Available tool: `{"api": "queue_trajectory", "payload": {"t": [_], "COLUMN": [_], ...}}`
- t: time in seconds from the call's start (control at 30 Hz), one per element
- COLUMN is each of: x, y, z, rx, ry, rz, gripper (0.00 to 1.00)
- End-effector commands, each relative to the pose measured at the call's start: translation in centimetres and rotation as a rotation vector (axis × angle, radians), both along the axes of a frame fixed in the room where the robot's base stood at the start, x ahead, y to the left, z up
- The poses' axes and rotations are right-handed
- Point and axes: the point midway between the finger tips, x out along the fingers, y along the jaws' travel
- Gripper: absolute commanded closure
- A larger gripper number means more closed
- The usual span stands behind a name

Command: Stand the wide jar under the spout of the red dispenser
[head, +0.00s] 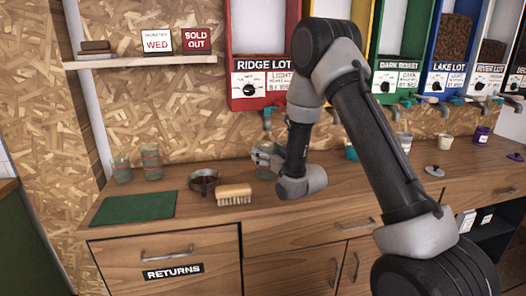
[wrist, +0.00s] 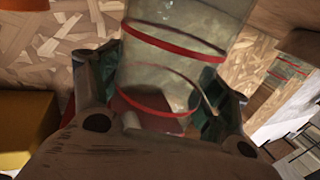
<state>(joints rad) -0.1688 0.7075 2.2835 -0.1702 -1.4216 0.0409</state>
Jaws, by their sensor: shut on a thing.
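The red dispenser (head: 262,48), labelled RIDGE LOT, hangs on the back wall with its spout (head: 267,122) pointing down. My gripper (wrist: 165,95) is shut on a clear glass jar (wrist: 185,55) with red bands, one jaw on each side. In the head view the jar (head: 264,173) shows only partly behind my gripper and arm, low over the counter and below the spout in the picture. I cannot tell whether its base touches the counter or how exactly it lines up in depth. Two other banded glass jars (head: 152,163) (head: 121,169) stand at the back left.
A round dark-filled pan (head: 204,182) and a wooden brush (head: 234,194) lie left of my gripper. A green mat (head: 134,208) covers the counter's left front. Cups (head: 404,142) and a lid (head: 434,171) are to the right. More dispensers (head: 396,80) line the wall.

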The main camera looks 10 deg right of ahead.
Motion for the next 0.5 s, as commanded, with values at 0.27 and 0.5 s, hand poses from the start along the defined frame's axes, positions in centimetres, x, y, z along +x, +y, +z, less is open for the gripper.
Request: {"api": "queue_trajectory", "payload": {"t": [0.27, 0.5], "x": [-0.26, -0.26], "y": [-0.07, -0.07], "z": [-0.27, -0.55], "rx": [0.000, 0.000], "ry": [-0.002, -0.001], "rz": [0.000, 0.000], "gripper": [0.52, 0.03]}}
